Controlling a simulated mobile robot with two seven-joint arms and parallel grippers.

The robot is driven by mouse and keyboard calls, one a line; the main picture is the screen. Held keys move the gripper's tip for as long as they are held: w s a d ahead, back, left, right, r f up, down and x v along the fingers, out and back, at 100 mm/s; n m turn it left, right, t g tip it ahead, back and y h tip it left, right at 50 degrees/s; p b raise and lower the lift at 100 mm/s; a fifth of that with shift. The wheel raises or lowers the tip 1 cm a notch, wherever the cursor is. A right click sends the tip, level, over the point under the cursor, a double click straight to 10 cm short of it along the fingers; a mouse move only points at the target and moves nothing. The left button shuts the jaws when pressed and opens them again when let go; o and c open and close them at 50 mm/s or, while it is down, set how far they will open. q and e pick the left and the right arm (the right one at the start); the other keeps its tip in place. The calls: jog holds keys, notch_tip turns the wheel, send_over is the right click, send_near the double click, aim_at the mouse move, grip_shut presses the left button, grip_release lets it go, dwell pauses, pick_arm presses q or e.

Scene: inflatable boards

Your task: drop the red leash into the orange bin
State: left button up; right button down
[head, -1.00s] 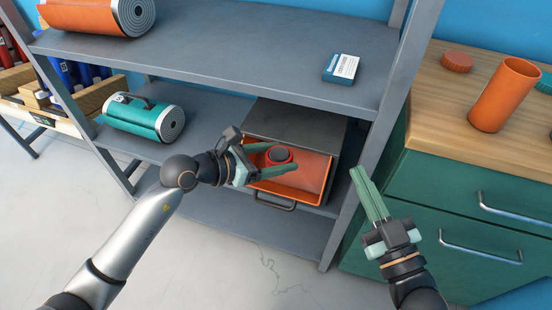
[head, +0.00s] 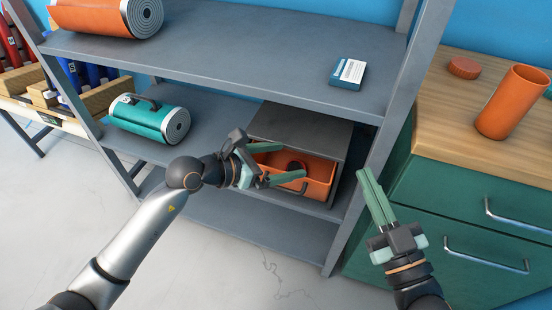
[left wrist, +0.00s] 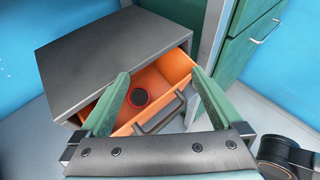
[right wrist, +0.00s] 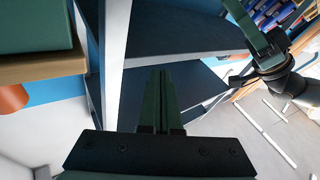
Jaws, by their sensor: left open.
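The orange bin (head: 320,178) is a drawer standing partly out of a grey box on the lower shelf. It also shows in the left wrist view (left wrist: 172,67). The red leash is a small round coil with a dark centre (left wrist: 139,97), lying inside the bin; in the head view it is a dark round shape (head: 297,167). My left gripper (head: 293,161) is open and empty in front of and above the bin, fingers apart, with the leash beyond them. My right gripper (head: 365,175) is shut and empty, right of the shelf's front post.
The grey box (head: 300,127) sits under the upper shelf board (head: 240,50). A teal rolled board (head: 150,118) lies left on the lower shelf. A blue-and-white card box (head: 348,73) is above. A green cabinet (head: 450,180) with an orange cup (head: 511,102) stands right.

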pick_arm(q)
jog(key=shift+s+a+r, duration=0.1)
jog(key=shift+s+a, duration=0.05)
jog(key=shift+a, duration=0.1)
jog(key=p+v, duration=0.1)
jog(key=v, duration=1)
jog(key=shift+s+a+p, duration=0.25)
jog(key=shift+a+p, duration=0.05)
jog(key=shift+p, duration=0.1)
pick_arm(e)
notch_tip(320, 180, down, 10)
jog(key=m+g+h, duration=0.2)
jog(key=g, duration=0.2)
jog(key=shift+s+d, duration=0.2)
jog(key=shift+d, duration=0.05)
pick_arm(q)
jog(key=shift+r, duration=0.1)
